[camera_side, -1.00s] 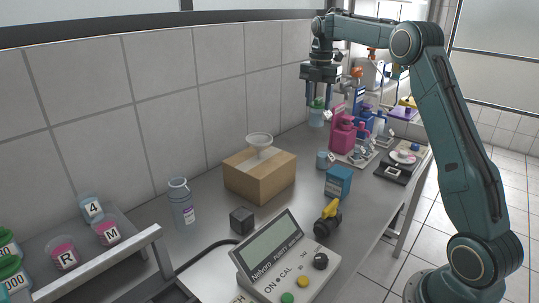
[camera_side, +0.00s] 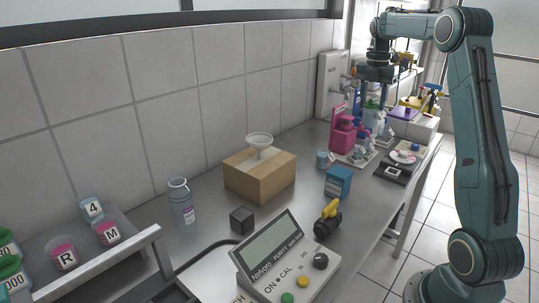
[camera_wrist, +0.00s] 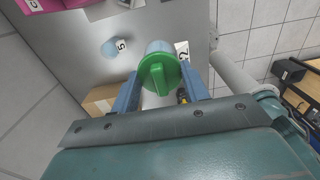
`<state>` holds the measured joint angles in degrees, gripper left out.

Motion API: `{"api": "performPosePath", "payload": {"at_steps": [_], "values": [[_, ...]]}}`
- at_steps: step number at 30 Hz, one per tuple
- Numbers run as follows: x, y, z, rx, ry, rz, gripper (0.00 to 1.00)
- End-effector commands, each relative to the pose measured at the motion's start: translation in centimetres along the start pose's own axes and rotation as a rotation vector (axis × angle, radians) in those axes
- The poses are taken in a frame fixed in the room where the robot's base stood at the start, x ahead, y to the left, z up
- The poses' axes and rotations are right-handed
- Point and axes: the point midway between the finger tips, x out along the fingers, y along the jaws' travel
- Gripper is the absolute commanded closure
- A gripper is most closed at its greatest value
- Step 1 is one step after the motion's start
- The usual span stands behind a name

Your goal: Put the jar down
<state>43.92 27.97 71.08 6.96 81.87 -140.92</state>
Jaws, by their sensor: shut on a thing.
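The jar has a green lid and a pale blue body. In the wrist view its lid (camera_wrist: 158,78) sits between my two blue fingers. My gripper (camera_wrist: 160,95) is shut on the jar. In the side view my gripper (camera_side: 373,90) is at the far end of the bench, pointing down. The jar's green lid (camera_side: 371,103) shows between the fingers there. The jar's lower part is partly hidden by the bottles, so I cannot tell whether it touches the bench.
A cardboard box (camera_side: 260,175) with a white funnel, a blue box (camera_side: 338,181) and a meter (camera_side: 285,262) stand nearer.

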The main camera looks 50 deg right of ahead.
Motion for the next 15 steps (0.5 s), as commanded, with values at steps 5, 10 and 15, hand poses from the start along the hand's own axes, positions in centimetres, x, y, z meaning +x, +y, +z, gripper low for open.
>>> {"api": "performPosePath", "payload": {"at_steps": [5,10,15], "values": [[0.5,0.0,0.0,0.001,0.0,-0.001,1.0],[2.5,0.1,0.0,0.0,0.002,-0.003,1.0],[5.6,0.1,-0.1,0.0,0.003,-0.003,1.0]]}}
